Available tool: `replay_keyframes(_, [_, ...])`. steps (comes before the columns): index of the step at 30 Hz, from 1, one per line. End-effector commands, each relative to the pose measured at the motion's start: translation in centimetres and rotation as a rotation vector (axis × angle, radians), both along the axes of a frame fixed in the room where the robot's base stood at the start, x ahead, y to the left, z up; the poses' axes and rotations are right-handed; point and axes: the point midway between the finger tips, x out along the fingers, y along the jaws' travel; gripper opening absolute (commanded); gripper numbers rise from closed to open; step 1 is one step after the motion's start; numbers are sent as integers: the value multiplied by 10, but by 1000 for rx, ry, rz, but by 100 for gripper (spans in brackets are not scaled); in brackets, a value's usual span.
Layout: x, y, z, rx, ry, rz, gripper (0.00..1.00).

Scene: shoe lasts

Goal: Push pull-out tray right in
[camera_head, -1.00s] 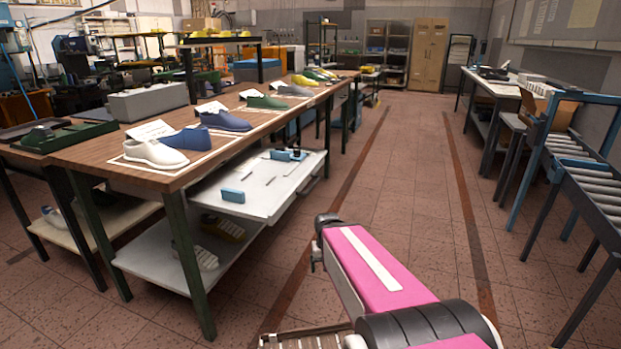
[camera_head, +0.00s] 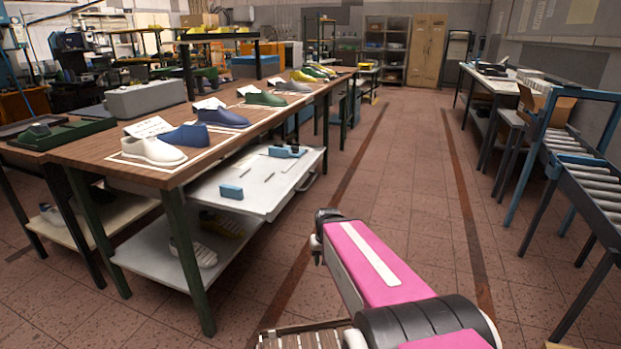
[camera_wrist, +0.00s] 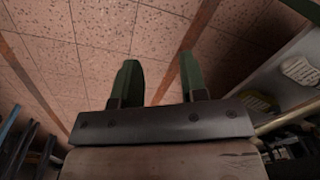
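The pull-out tray (camera_head: 262,202) is white and sticks out from under the near end of the long wooden table (camera_head: 95,153). A light blue block (camera_head: 231,192), thin tools and a blue-and-dark item (camera_head: 287,151) lie on it. A handle (camera_head: 307,183) shows on its outer side. In the wrist view my gripper (camera_wrist: 158,70) has two green fingers standing apart, with nothing between them and tiled floor beyond. In the head view the fingers are not visible. My gripper does not appear to touch the tray.
A white lower shelf (camera_head: 160,262) with shoes runs below the tray, beside a dark green table leg (camera_head: 187,260). Shoe lasts, such as a white one (camera_head: 152,151), stand on the tabletop. The aisle floor (camera_head: 410,190) is clear. A roller conveyor (camera_head: 598,185) stands at the right.

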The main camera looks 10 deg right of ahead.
Motion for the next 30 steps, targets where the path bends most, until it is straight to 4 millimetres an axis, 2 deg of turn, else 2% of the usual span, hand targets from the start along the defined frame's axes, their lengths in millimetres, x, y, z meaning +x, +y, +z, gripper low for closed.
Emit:
replay_keyframes(5, [37, 0, 9, 192, -17, -93, 40])
replay_keyframes(10, [86, -5, 36, 460, -61, -203, 40])
replay_keyframes(14, [128, -19, 68, 685, -118, -282, 40])
replay_keyframes(18, [170, -45, 112, 924, -199, -351, 40])
replay_keyframes(21, [193, -67, 144, 1070, -259, -383, 40])
replay_keyframes(25, [212, -90, 174, 1204, -319, -408, 40])
replay_keyframes(30, [220, -103, 192, 1278, -355, -418, 40])
